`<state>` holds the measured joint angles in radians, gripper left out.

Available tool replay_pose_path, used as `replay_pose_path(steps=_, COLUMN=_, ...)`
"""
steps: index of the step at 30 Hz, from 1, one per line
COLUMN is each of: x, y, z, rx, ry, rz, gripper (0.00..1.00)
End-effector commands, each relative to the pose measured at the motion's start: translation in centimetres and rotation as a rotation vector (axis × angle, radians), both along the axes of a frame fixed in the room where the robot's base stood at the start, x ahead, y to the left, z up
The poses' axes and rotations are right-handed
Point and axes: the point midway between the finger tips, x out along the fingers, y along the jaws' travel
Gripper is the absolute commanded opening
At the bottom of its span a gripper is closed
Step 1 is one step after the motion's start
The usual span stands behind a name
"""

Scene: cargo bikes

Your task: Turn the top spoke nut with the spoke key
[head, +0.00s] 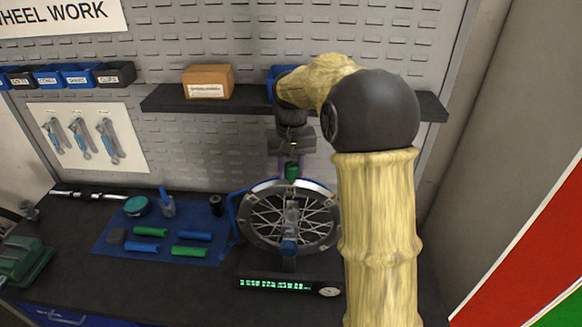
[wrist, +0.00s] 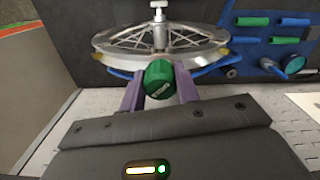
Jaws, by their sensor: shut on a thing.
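The spoked wheel (head: 252,228) stands upright in a blue truing stand on the bench. It also shows in the wrist view (wrist: 105,42), with a silver hub axle. My gripper (head: 291,168) points down just above the top of the rim. Its purple fingers are shut on the green spoke key (wrist: 158,80), which also shows in the head view (head: 291,172). The key's lower end and the top spoke nut are hidden, so I cannot tell whether they touch.
A blue mat (head: 112,246) left of the wheel holds green and blue handles, a round tin and small tools. A display base (head: 270,284) sits under the wheel. A shelf (head: 160,101) with a cardboard box (head: 208,82) is behind my arm.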

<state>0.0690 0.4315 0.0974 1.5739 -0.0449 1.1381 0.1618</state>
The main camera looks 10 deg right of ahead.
Motion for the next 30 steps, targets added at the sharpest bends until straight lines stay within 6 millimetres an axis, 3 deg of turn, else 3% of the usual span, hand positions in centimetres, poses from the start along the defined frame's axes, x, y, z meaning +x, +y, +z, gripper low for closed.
replay_pose_path(steps=6, x=-0.01, y=-0.01, z=-0.01, rx=0.000, ry=0.000, rz=0.000, gripper=0.09)
replay_pose_path(steps=7, x=-0.01, y=-0.01, z=-0.01, rx=0.000, ry=0.000, rz=0.000, gripper=0.30)
replay_pose_path(steps=12, x=0.01, y=0.06, z=0.00, rx=0.000, ry=0.000, rz=0.001, gripper=0.00)
replay_pose_path(steps=30, x=-0.06, y=-0.03, z=-0.17, rx=0.000, ry=0.004, rz=-0.001, gripper=0.00)
